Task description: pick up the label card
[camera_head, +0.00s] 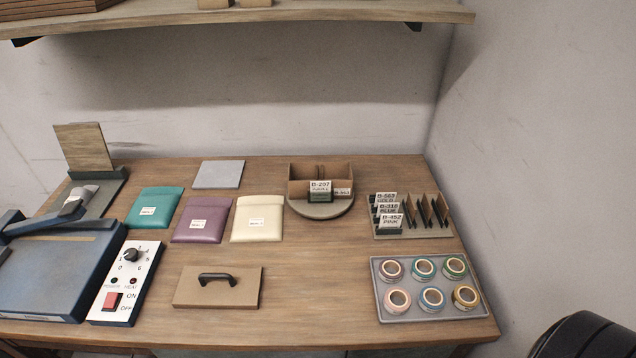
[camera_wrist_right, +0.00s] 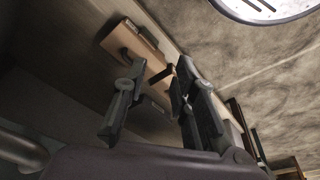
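Several label cards stand in a slotted rack (camera_head: 412,232) at the right of the table in the head view. The front card (camera_head: 391,221) reads "B-452 PINK", with a "BLUE" card (camera_head: 388,208) and a "GOLD" card (camera_head: 386,197) behind it. Another card (camera_head: 320,187), reading "B-207", stands at the front of a divided box on a round base (camera_head: 320,208), beside a smaller "B-363" card (camera_head: 342,191). My right gripper (camera_wrist_right: 157,108) shows only in the right wrist view, its fingers apart with nothing held between them. My left gripper is in neither view.
A grey tray (camera_head: 430,314) of tape rolls sits in front of the rack. Three pouches, teal (camera_head: 154,207), purple (camera_head: 203,220) and cream (camera_head: 257,219), lie left of centre. A handled board (camera_head: 217,294) and a switch box (camera_head: 126,283) are nearer. Bare wood lies between board and tray.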

